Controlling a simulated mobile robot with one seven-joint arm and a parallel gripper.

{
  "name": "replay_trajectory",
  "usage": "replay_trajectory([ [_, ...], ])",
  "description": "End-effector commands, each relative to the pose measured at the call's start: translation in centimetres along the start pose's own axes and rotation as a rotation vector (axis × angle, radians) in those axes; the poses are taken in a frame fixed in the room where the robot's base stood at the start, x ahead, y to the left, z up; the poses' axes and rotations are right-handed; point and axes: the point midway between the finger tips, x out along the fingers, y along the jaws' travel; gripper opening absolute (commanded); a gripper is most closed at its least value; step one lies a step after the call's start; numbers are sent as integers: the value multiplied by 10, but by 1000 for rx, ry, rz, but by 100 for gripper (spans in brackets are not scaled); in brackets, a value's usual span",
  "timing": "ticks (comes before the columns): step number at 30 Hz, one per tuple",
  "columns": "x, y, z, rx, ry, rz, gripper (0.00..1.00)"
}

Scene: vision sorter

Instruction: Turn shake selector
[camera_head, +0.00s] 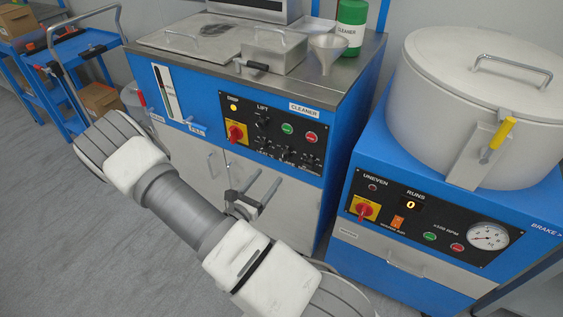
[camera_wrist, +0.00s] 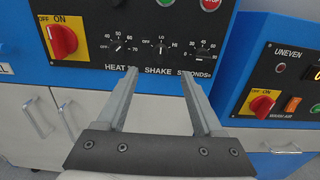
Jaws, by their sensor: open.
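The shake selector (camera_wrist: 160,47) is a small black knob on the black cleaner panel, marked LO and HI above the word SHAKE, in the wrist view. In the head view the selector (camera_head: 287,154) sits in the lower row of knobs. My gripper (camera_wrist: 160,75) is open and empty, its two fingers apart below the panel's lower edge, on either side of the SHAKE label. In the head view my gripper (camera_head: 266,180) is in front of the cabinet doors, just below that row, apart from the knob.
The heat knob (camera_wrist: 118,47) and seconds knob (camera_wrist: 201,53) flank the selector. A red and yellow switch (camera_wrist: 62,40) is to the left. The spinner cabinet (camera_head: 430,215) stands to the right. A cabinet door handle (camera_wrist: 36,118) sticks out below left. A blue cart (camera_head: 75,60) stands at far left.

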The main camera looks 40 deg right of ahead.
Motion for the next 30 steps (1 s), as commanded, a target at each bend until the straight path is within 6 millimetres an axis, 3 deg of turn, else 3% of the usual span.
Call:
replay_trajectory([
  [6,48,-1,-1,3,-1,-4,69],
  [13,82,0,-1,2,-1,-3,69],
  [26,92,0,1,0,0,-1,69],
  [30,92,0,0,0,0,-1,45],
])
